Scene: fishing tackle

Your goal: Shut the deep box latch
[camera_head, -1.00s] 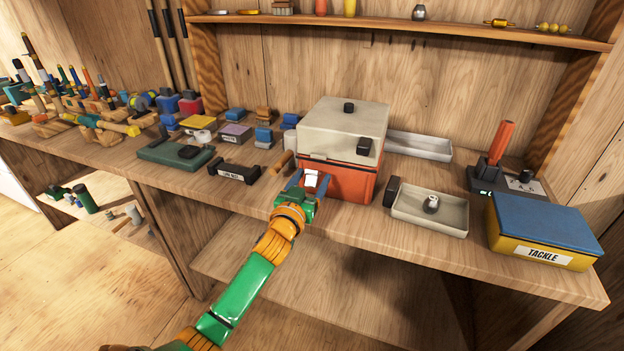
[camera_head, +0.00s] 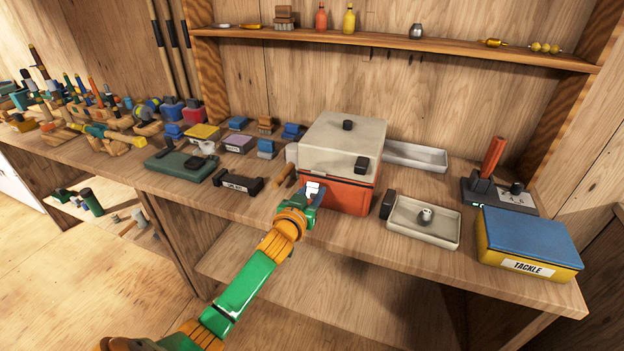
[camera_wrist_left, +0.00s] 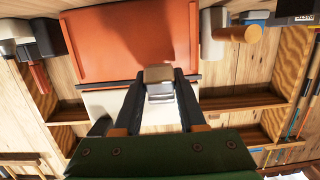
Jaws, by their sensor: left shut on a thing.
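The deep box (camera_head: 340,192) has an orange body and a pale grey lid (camera_head: 345,138) with a dark knob; the lid sits on the body. Its latch (camera_wrist_left: 159,76) is a small piece on the front, pale in the head view and brown and grey in the left wrist view. My left gripper (camera_head: 312,192) is at the front left of the box, with its fingers (camera_wrist_left: 159,84) shut on the latch. The fingers partly hide the latch, so I cannot tell whether it is fastened. My right gripper is not in view.
A wooden cylinder (camera_head: 285,179) lies just left of the box. A shallow tray (camera_head: 450,236) with a small metal weight stands to the right, then a blue-lidded tackle box (camera_head: 528,242). Another tray (camera_head: 418,157) is behind. The bench front edge is close below the gripper.

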